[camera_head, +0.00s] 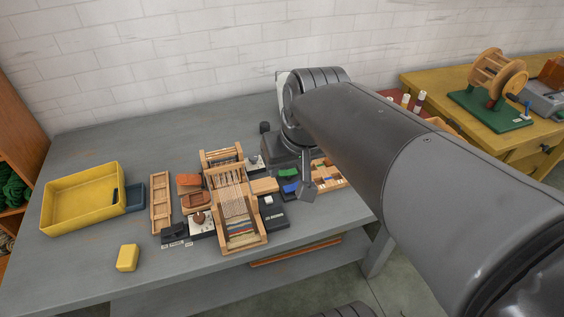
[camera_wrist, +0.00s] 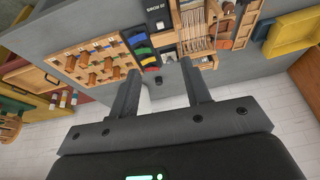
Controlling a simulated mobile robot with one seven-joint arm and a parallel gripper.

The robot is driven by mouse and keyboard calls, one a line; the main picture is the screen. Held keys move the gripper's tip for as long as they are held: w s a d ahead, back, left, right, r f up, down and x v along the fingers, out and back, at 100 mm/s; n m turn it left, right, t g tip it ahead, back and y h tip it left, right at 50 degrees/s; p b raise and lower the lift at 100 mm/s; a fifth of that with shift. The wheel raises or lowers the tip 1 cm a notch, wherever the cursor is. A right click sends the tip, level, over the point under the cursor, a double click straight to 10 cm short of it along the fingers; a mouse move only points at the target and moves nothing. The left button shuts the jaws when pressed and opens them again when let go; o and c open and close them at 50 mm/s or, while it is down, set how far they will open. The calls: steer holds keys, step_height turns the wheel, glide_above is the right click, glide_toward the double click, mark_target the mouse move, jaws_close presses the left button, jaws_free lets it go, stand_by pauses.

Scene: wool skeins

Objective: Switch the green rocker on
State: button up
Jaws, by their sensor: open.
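The green rocker (camera_head: 289,173) shows in the head view as a small green patch on a dark panel, just left of my gripper (camera_head: 307,187). A blue rocker (camera_head: 290,188) is in front of it. In the wrist view the green rocker (camera_wrist: 144,51) sits in a row between the blue rocker (camera_wrist: 137,41) and a yellow one (camera_wrist: 150,60). My gripper (camera_wrist: 160,70) is open with nothing between its fingers, and the row lies beyond the left fingertip. They look apart, though the gap is hard to judge. The rocker's on or off tilt is too small to tell.
A wooden loom (camera_head: 243,237) stands left of the panel. A wooden peg board (camera_wrist: 95,62) lies on the panel's other side. A yellow bin (camera_head: 84,224) and yellow block (camera_head: 127,257) are farther left on the grey table (camera_head: 95,150). The table's back left is clear.

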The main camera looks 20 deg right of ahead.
steer(key=shift+g+y, duration=0.3)
steer(key=shift+g, duration=0.4)
steer(key=w, duration=0.2)
steer(key=w+d, duration=0.1)
steer(key=w, duration=0.1)
steer(key=w+d, duration=0.1)
steer(key=w, duration=0.2)
steer(key=shift+f, duration=0.3)
steer(key=c, duration=0.6)
steer(key=shift+g+y, duration=0.3)
steer(key=shift+g, duration=0.2)
steer(key=w, duration=0.2)
steer(key=w+d+f, duration=0.1)
steer(key=w, duration=0.1)
steer(key=w+d+f, duration=0.1)
steer(key=w, duration=0.1)
steer(key=shift+w+d+f, duration=0.25)
steer(key=shift+w, duration=0.05)
jaws_close()
steer(key=w+d+f+g+y, duration=0.2)
steer(key=w+d+f, duration=0.6)
steer(key=w+f, duration=0.4)
steer(key=shift+w, duration=0.15)
